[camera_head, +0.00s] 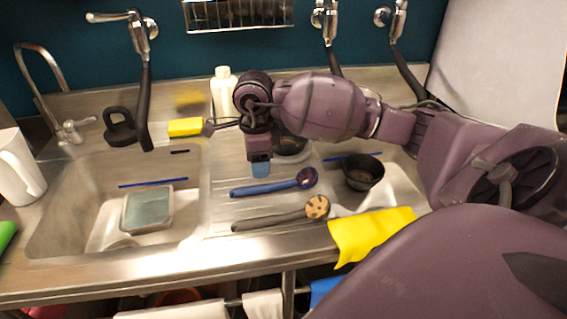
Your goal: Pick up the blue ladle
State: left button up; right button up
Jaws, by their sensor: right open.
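The blue ladle (265,187) lies on the ribbed steel drainboard between the two basins. Its blue handle points left and its dark bowl is at the right end. My right gripper (259,170) hangs just above and behind the ladle's handle, pointing down. It is apart from the ladle as far as I can tell, and its fingers are seen edge-on with something blue at the tip. My left gripper is not in view.
A dark pot (362,172) is at the right basin, with a yellow cloth (372,233) on the front edge. A container (147,209) sits in the left basin.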

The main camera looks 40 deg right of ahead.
aim_at(258, 186)
jog(key=shift+w+a+f, duration=0.1)
jog(key=shift+w+f, duration=0.05)
jog(key=shift+f, duration=1.8)
jog(key=shift+w+a+f, duration=0.1)
jog(key=shift+f, duration=1.85)
grip_shut()
jog(key=shift+r, duration=0.1)
notch_tip(258, 186, up, 20)
jog(key=shift+p, duration=0.45)
